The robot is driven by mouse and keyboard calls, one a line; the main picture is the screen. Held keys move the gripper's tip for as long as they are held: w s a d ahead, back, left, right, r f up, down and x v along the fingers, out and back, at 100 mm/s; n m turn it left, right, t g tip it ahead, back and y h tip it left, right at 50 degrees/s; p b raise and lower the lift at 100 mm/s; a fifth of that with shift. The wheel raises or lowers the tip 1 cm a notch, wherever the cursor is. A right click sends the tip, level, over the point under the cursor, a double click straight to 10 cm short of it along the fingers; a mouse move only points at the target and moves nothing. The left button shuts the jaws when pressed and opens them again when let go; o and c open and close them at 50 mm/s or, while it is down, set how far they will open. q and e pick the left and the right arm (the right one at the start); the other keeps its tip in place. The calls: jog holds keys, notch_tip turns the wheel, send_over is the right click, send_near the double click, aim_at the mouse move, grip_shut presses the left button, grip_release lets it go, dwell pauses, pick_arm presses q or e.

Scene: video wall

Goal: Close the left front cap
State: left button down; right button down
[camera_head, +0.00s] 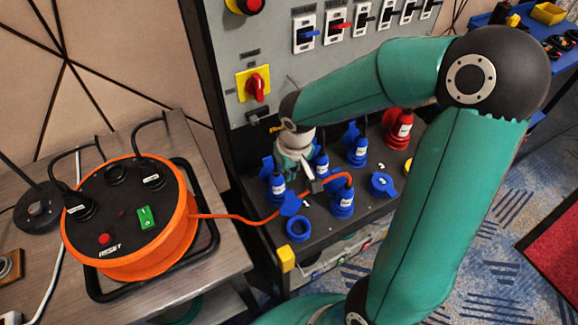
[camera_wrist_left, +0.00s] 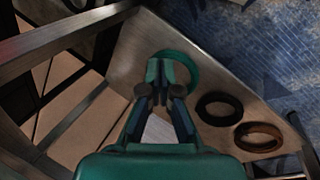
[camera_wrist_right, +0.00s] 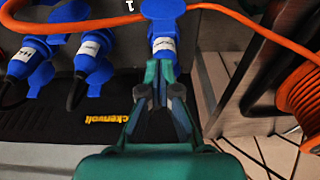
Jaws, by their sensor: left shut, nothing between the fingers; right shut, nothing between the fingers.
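The left front socket (camera_head: 299,229) is a blue ring at the near left corner of the dark sloped panel. Its round blue cap (camera_head: 291,204) is tilted up behind it, open. A blue cap (camera_wrist_right: 163,8) also shows at the top edge of the right wrist view. My right gripper (camera_wrist_right: 160,78) is shut and empty, just behind a labelled blue plug (camera_wrist_right: 163,45); I cannot tell whether they touch. In the head view its arm reaches over the panel from the right. My left gripper (camera_wrist_left: 160,75) is shut and empty above a grey shelf (camera_wrist_left: 130,45), outside the head view.
Several blue plugs (camera_head: 357,150) and a red plug (camera_head: 399,128) stand along the panel. An orange cable (camera_head: 240,217) runs from the reel (camera_head: 130,215) to a front plug (camera_head: 342,203), close behind the open socket. Loose rings (camera_wrist_left: 215,108) lie on the shelf below my left gripper.

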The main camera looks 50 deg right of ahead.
send_over(290, 203)
jog(key=w+d, duration=0.2)
jog(key=w, duration=0.1)
jog(key=f, duration=0.5)
jog(key=shift+s+a+f+b, duration=0.2)
jog(key=shift+s+f+b, duration=0.05)
jog(key=shift+f+b, duration=0.1)
